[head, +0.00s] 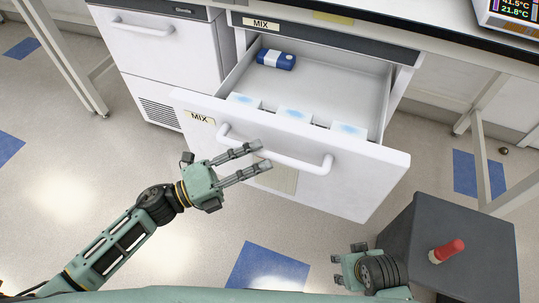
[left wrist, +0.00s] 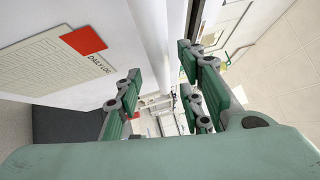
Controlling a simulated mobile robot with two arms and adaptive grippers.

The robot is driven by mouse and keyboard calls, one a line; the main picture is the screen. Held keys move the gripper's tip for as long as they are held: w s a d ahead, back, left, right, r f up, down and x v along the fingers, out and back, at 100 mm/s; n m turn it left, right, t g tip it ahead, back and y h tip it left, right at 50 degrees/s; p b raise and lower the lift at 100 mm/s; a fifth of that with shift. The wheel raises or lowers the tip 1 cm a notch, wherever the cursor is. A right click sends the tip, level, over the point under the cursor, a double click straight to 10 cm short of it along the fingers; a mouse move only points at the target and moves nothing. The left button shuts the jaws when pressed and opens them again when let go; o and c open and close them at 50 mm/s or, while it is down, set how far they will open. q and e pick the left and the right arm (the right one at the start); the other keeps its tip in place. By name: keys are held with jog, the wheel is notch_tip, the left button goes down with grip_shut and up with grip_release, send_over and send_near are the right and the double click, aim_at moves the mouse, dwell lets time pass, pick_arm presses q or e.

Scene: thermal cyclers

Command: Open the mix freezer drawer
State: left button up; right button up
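The mix freezer drawer (head: 365,180) is pulled well out of its cabinet in the head view, with its inside showing. A MIX label (head: 201,118) is on its front, beside a white bar handle (head: 290,160). My left gripper (head: 265,157) is open in front of the drawer, with its fingers near the left part of the handle; I cannot tell if they touch it. In the left wrist view its fingers (left wrist: 163,115) are spread with nothing seen between them. My right gripper (head: 338,269) is low at the bottom right, away from the drawer; its finger state is unclear.
Inside the drawer lie a blue and white item (head: 276,60) and several white, blue-topped items (head: 294,115). A closed drawer unit (head: 165,50) stands to the left. A dark box (head: 460,225) with a red-topped object (head: 446,251) is at right. Floor in front is clear.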

pick_arm(q)
jog(key=v, duration=0.8)
jog(key=shift+d, duration=0.1)
